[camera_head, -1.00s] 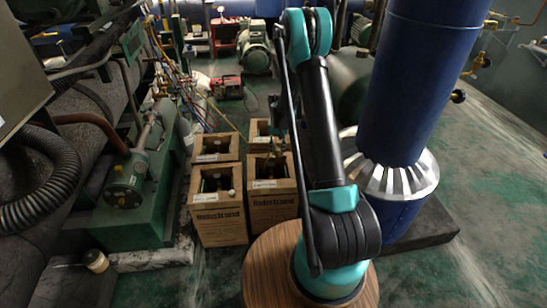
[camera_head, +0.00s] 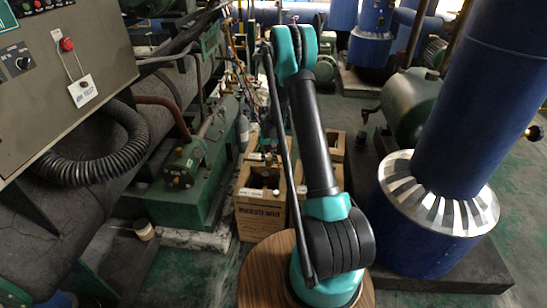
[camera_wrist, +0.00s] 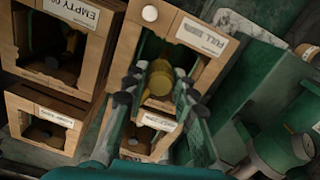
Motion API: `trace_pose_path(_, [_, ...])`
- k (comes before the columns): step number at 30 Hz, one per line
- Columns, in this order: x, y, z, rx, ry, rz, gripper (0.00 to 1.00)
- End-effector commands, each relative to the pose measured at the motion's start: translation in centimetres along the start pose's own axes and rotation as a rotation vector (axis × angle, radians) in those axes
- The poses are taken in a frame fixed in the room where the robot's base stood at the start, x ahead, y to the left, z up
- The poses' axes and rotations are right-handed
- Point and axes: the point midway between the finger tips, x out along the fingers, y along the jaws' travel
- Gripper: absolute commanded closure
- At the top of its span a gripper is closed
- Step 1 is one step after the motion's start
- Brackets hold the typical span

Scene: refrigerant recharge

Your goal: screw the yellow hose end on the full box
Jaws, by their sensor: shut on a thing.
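In the wrist view, my gripper (camera_wrist: 158,88) is closed on the yellow hose end (camera_wrist: 159,76), a rounded yellow piece between the fingertips. It is over the opening of the cardboard box labelled FULL (camera_wrist: 201,38). I cannot tell whether the hose end touches the valve inside, which is hidden behind it. The box labelled EMPTY (camera_wrist: 76,12) is to the left, with a dark interior. In the head view, my gripper is hidden behind my arm.
More boxes with openings stand in the wrist view, one at lower left (camera_wrist: 47,108). In the head view, a cardboard box (camera_head: 262,215) stands left of my arm. A grey control panel (camera_head: 75,65) is at left, and a blue column (camera_head: 440,110) at right.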

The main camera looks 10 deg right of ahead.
Motion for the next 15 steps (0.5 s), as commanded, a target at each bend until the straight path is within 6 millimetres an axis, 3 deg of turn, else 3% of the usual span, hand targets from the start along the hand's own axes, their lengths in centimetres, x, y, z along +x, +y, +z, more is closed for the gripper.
trace_pose_path(6, [6.2, -1.4, -3.1, 0.053, 0.000, 0.000, 1.00])
trace_pose_path(15, [13.5, -2.5, -5.0, 0.105, 0.000, 0.000, 1.00])
